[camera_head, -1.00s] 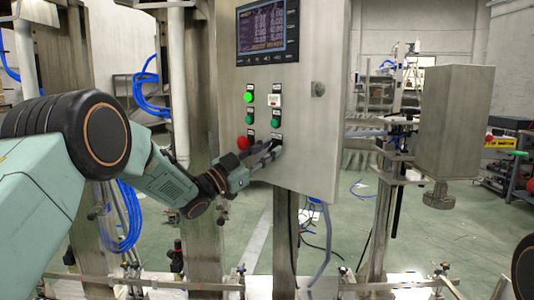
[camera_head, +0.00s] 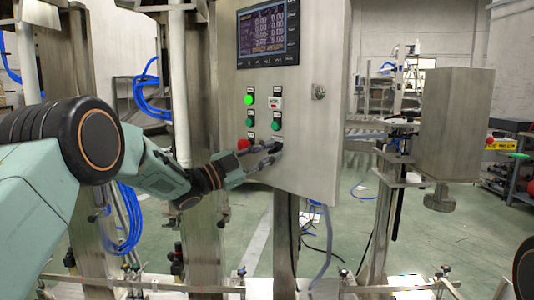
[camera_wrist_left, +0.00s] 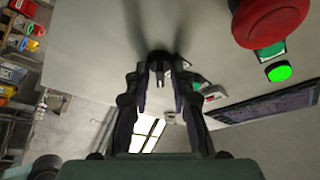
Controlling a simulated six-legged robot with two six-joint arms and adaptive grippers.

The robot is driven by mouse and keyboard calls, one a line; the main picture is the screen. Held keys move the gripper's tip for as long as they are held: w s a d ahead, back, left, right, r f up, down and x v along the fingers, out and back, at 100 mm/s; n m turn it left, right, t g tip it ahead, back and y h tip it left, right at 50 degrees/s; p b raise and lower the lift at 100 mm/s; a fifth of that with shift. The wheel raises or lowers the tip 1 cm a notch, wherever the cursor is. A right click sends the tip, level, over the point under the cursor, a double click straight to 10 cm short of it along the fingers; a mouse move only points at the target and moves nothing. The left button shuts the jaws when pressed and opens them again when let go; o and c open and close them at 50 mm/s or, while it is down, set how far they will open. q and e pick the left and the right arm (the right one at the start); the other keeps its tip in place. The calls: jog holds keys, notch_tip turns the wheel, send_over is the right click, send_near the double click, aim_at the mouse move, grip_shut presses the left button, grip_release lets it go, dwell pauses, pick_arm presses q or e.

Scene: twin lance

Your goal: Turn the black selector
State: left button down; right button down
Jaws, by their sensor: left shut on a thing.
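The black selector (camera_wrist_left: 160,58) sits on the grey control panel and shows between my fingertips in the left wrist view. In the head view it is at the lower right of the button group, mostly hidden by my fingers. My left gripper (camera_head: 272,150) reaches the panel from the left, with its fingertips at the selector. In the left wrist view the gripper (camera_wrist_left: 159,72) is shut on the selector, with one finger on each side. The selector's exact angle is hard to tell. My right gripper is not in view.
The control panel (camera_head: 310,120) carries a display (camera_head: 267,33), a lit green button (camera_head: 249,100), darker green buttons and a red mushroom button (camera_head: 243,143) close beside my fingers. A steel box (camera_head: 455,120) stands to the right. Blue hoses (camera_head: 147,95) hang at the left.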

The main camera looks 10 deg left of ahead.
pick_arm(q)
jog(key=c, duration=1.5)
grip_release()
jog(key=shift+o, duration=0.2)
jog(key=v, duration=1.2)
